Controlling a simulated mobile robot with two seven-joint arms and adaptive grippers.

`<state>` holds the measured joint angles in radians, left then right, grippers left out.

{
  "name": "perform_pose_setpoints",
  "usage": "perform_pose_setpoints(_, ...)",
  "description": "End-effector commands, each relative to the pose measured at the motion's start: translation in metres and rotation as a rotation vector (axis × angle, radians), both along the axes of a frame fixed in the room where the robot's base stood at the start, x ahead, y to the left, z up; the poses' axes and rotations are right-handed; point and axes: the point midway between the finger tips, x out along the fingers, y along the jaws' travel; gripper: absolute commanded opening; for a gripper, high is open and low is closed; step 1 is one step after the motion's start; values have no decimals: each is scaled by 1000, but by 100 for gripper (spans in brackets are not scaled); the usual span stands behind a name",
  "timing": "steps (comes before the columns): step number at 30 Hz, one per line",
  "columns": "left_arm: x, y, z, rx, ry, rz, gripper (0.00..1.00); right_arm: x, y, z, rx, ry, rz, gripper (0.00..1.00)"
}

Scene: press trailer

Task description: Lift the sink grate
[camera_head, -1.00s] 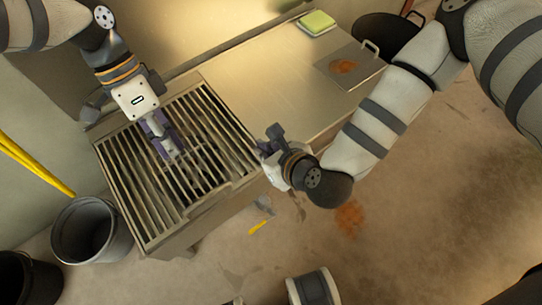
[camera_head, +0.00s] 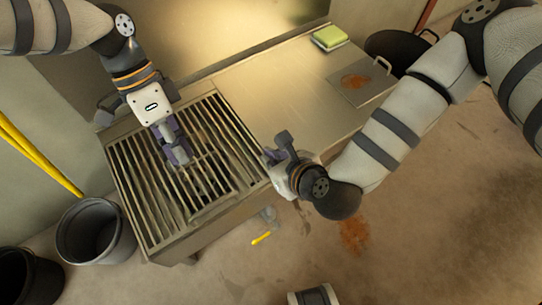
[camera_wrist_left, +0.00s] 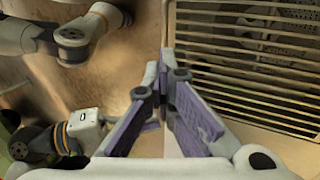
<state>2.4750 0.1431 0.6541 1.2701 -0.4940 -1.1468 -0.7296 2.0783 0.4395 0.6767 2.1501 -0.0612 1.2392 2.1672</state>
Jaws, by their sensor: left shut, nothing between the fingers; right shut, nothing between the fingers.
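The sink grate (camera_head: 215,183) is a rectangle of parallel metal bars lying flat over the sink at the left of the metal counter. In the left wrist view the grate (camera_wrist_left: 240,42) fills the upper right, with a perforated surface showing through its bars. My left gripper (camera_head: 182,158) is shut and empty, pointing down over the middle of the grate; I cannot tell whether it touches the bars. Its purple fingers (camera_wrist_left: 167,92) meet at the tips in the wrist view. My right gripper (camera_head: 270,156) is by the grate's right edge, shut, its fingertips partly hidden by its own body.
A green sponge (camera_head: 330,37) and a flat plate with an orange stain (camera_head: 350,88) lie on the counter (camera_head: 270,90). A black pan (camera_head: 400,46) is at the back right. Grey buckets (camera_head: 92,232) stand on the floor at left. A yellow-handled tool (camera_head: 262,238) lies below the sink.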

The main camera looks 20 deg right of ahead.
Motion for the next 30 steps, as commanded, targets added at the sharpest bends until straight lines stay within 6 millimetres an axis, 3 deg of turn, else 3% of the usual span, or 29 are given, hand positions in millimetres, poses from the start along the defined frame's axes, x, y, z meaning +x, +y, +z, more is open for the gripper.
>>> perform_pose_setpoints(19, 0, 0, 0, 0, 0, 0, 0, 0, 0, 0, 0, 0, 0, 0)
perform_pose_setpoints(23, 0, 0, 0, 0, 0, 0, 28, 0, 0, 0, 0, 0, 0, 0)
perform_pose_setpoints(30, 0, 0, 0, 0, 0, 0, 30, 0, 0, 0, 0, 0, 0, 0)
